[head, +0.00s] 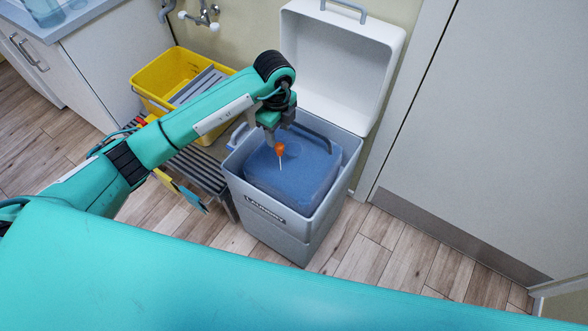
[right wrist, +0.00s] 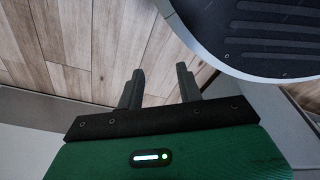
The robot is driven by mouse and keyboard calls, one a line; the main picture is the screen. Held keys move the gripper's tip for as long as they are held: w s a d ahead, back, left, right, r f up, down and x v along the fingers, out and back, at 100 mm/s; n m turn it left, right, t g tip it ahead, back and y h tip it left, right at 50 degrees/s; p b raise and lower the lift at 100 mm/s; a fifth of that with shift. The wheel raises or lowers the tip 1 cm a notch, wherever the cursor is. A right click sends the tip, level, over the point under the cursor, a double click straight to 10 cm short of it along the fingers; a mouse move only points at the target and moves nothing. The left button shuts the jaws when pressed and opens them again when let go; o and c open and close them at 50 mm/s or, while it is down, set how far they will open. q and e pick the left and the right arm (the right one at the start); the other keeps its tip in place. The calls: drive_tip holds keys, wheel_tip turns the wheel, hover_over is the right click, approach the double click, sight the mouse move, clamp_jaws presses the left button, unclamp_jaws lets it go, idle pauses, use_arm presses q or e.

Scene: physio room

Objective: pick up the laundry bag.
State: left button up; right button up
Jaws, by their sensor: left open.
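The laundry bag (head: 300,180) is a blue bundle inside a grey bin (head: 279,232) labelled "LAUNDRY", with its white lid standing open. A grey-blue handle loop (head: 318,139) rises at its back right. My left gripper (head: 272,135) is open and points down over the back left part of the bag; whether it touches the bag or a handle cannot be told. My right gripper (right wrist: 158,85) shows in the right wrist view, fingers apart with nothing between them, away from the bag.
A small orange knob with a thin white stem (head: 280,150) shows against the bag. A yellow bucket (head: 160,70) and a grey slatted rack (head: 200,170) are left of the bin. The white lid (head: 340,60) stands behind. A wall panel (head: 490,130) is at right. Wooden floor (head: 390,245) lies clear in front.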

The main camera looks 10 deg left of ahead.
sight(279, 145)
use_arm(q)
wheel_tip(279, 145, down, 3)
drive_tip(key=shift+r, duration=0.2)
drive_tip(key=f, duration=0.5)
drive_tip(key=shift+s+p, duration=0.25)
drive_tip(key=shift+p, duration=0.15)
use_arm(e)
drive_tip(key=shift+s+d+f, duration=0.3)
drive_tip(key=shift+s+f, duration=0.45)
drive_tip(key=shift+s, duration=0.15)
use_arm(q)
clamp_jaws()
